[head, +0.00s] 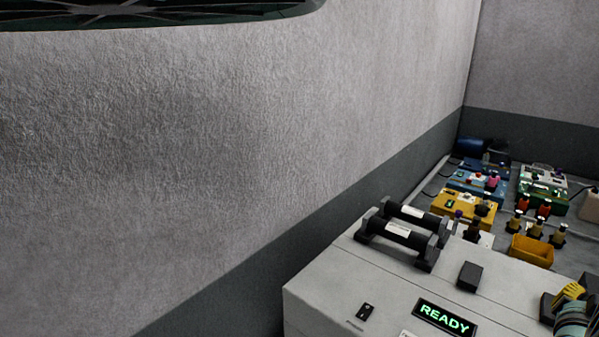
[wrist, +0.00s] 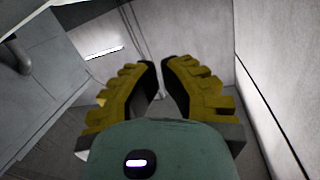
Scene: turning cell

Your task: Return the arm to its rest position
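My gripper (head: 570,292) shows at the lower right edge of the head view, partly cut off, beside the grey cabinet's display. In the wrist view my gripper (wrist: 160,66) has two ribbed yellow fingers with dark inner pads. A narrow gap shows between the fingers, with nothing held in it. Beyond the fingertips are pale wall surfaces and cables. Most of my arm is out of the head view.
A grey cabinet (head: 330,284) carries a lit READY display (head: 444,319) and dark cylinders (head: 401,236) in holders. A textured wall (head: 200,150) fills the left.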

